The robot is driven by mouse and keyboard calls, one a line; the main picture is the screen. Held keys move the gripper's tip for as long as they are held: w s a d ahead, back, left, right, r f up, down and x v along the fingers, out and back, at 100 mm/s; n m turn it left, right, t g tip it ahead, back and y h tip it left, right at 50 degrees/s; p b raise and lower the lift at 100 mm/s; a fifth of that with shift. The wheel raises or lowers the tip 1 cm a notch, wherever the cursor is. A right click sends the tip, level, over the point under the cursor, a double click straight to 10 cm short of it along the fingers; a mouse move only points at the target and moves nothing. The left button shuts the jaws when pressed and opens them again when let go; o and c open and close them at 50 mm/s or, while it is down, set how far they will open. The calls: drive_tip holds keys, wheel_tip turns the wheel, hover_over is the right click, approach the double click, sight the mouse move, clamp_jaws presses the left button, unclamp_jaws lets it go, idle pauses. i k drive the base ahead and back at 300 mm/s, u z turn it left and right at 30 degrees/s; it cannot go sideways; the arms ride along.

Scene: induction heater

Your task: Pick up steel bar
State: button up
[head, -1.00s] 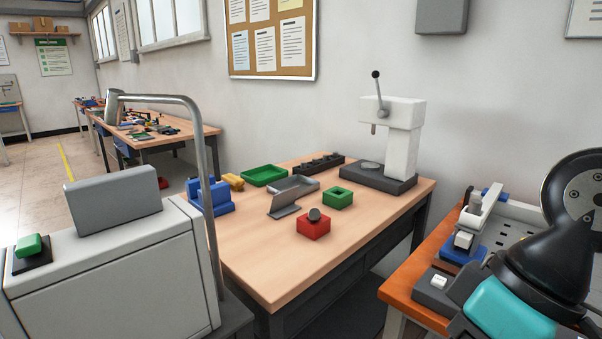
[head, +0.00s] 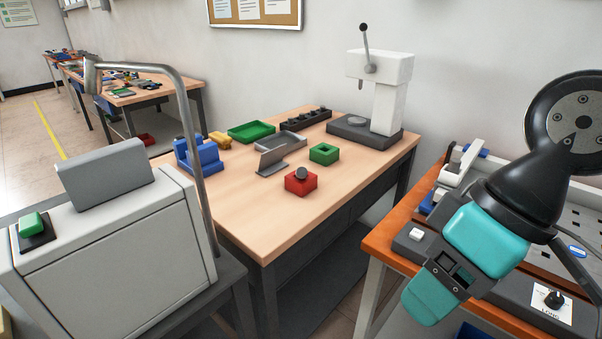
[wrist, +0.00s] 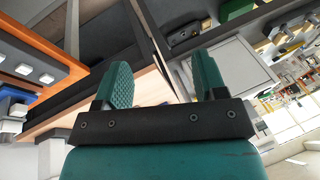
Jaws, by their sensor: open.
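A short grey round steel piece (head: 301,173), which looks like the steel bar, stands in a red block (head: 301,187) on the wooden table (head: 270,222). Its lower part is hidden in the block. My gripper (head: 432,298) is at the lower right of the head view, near the front of the orange bench, well away from the red block. In the wrist view my gripper (wrist: 160,82) has its two teal fingers spread apart with nothing between them. I cannot make out the steel bar in the wrist view.
A green block (head: 324,153), grey tray (head: 281,142), green tray (head: 252,131) and blue holder (head: 197,156) share the table. A white lever press (head: 389,90) stands behind. A grey machine with a bent pipe (head: 188,90) is left. The table's front is clear.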

sight(302, 172)
drive_tip(key=k, duration=0.6)
drive_tip(key=u, duration=0.7)
drive_tip(key=i, duration=1.45)
drive_tip(key=z, duration=0.3)
